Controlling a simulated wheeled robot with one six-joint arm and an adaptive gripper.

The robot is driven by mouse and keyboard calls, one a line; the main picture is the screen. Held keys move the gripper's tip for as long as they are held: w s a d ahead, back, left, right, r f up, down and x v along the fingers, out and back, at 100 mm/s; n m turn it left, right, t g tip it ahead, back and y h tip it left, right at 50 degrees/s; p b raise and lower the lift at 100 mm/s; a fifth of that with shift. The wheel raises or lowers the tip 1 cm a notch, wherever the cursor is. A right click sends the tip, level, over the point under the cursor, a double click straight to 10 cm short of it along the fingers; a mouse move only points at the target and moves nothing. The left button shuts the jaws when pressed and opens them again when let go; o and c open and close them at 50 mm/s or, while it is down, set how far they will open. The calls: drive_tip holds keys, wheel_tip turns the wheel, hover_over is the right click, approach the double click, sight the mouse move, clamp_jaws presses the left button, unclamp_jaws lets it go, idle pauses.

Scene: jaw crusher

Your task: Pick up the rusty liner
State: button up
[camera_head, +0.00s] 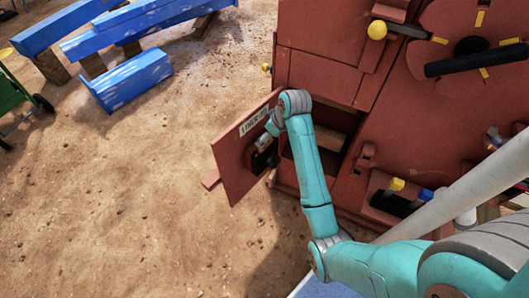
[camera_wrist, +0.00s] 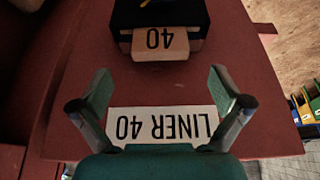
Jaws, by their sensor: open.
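I cannot make out a rusty liner for certain in either view. A dark red panel (camera_head: 232,165) with a "LINER 40" label (camera_head: 252,122) stands swung out from the red machine like an open door. A black holder (camera_wrist: 145,14) with a tag reading "40" (camera_wrist: 160,43) is on this panel; what it holds, if anything, is hidden. My gripper (camera_wrist: 160,85) is open and empty in front of the panel, its fingers either side of the area between the label (camera_wrist: 162,125) and the tag. In the head view my arm's end hides part of the panel.
The red machine (camera_head: 325,60) fills the upper right, with a dark opening (camera_head: 328,150) beside the panel. A yellow knob (camera_head: 377,30) sticks out above. Blue beams (camera_head: 130,80) lie on the sand at upper left. The sandy ground (camera_head: 110,210) at lower left is clear.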

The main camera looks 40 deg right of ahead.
sight(271, 140)
drive_tip(key=shift+x, duration=2.65)
drive_tip(key=shift+s, duration=0.1)
drive_tip(key=c, duration=1.7)
drive_tip(key=shift+c, duration=0.8)
drive_tip(key=shift+r, duration=0.15)
